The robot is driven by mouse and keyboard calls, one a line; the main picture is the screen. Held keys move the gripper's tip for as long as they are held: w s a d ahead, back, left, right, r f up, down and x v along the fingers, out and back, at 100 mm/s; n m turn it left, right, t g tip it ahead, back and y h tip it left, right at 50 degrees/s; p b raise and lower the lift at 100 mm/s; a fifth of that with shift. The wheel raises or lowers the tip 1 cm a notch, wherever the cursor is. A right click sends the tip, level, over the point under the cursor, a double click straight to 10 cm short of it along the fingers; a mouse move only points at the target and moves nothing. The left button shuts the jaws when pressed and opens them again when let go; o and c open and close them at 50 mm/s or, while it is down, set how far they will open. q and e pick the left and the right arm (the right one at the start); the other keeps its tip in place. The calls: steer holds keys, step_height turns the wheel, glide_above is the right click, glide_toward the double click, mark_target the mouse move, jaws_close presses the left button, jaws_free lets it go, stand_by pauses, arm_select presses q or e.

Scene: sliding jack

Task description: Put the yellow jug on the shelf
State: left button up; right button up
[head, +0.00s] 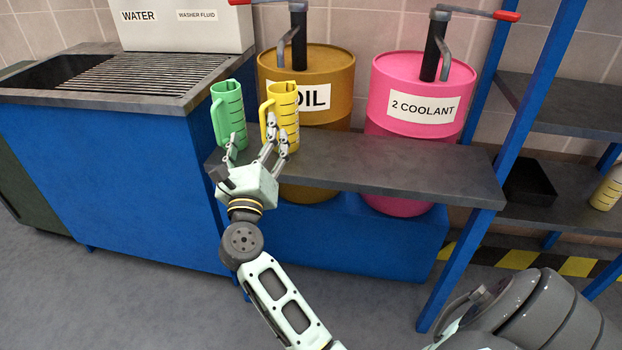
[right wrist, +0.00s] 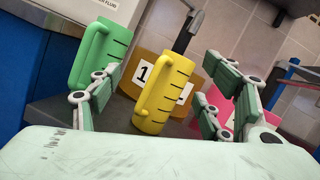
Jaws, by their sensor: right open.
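The yellow jug (head: 288,108) stands upright on the dark bench board (head: 400,168), in front of the oil drum. Its handle is on the left. My right gripper (head: 273,138) is open at the jug's near side, with its fingers partly covering the jug's lower part. In the right wrist view the yellow jug (right wrist: 163,98) shows between the spread fingers, ungrasped; I cannot tell whether they touch it. A blue-framed rack with dark shelves (head: 575,107) stands at the right. My left gripper is out of view.
A green jug (head: 230,112) stands close to the left of the yellow one. An orange oil drum (head: 325,68) and a pink coolant drum (head: 415,70) are behind the board. A black tray (head: 528,182) and another jug (head: 609,188) occupy the lower shelf. A blue post (head: 510,150) stands between board and rack.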

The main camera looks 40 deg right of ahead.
steer(key=s+a+n+t+y, duration=0.3)
steer(key=a+n+t+y, duration=0.3)
steer(key=a+n+y, duration=1.1)
steer(key=s+a+f+n+g+y, duration=0.2)
steer(key=s+f+n+g, duration=0.15)
steer(key=f+n, duration=0.4)
steer(key=s+a+f+n+g+y, duration=0.2)
steer(key=s+f+n+g, duration=0.15)
steer(key=f+n, duration=0.45)
steer(key=s+d+f+n+g+h, duration=0.35)
steer(key=s+f+n+g, duration=0.4)
steer(key=s+f, duration=0.55)
steer(key=s+d+f+n+g+h, duration=0.1)
steer(key=s+d+f+g+h, duration=0.2)
steer(key=s, duration=0.8)
steer(key=d+f+g, duration=0.2)
steer(key=d, duration=0.2)
steer(key=shift+d+n+h, duration=0.3)
steer(key=shift+d+h, duration=0.05)
steer(key=shift+d, duration=0.05)
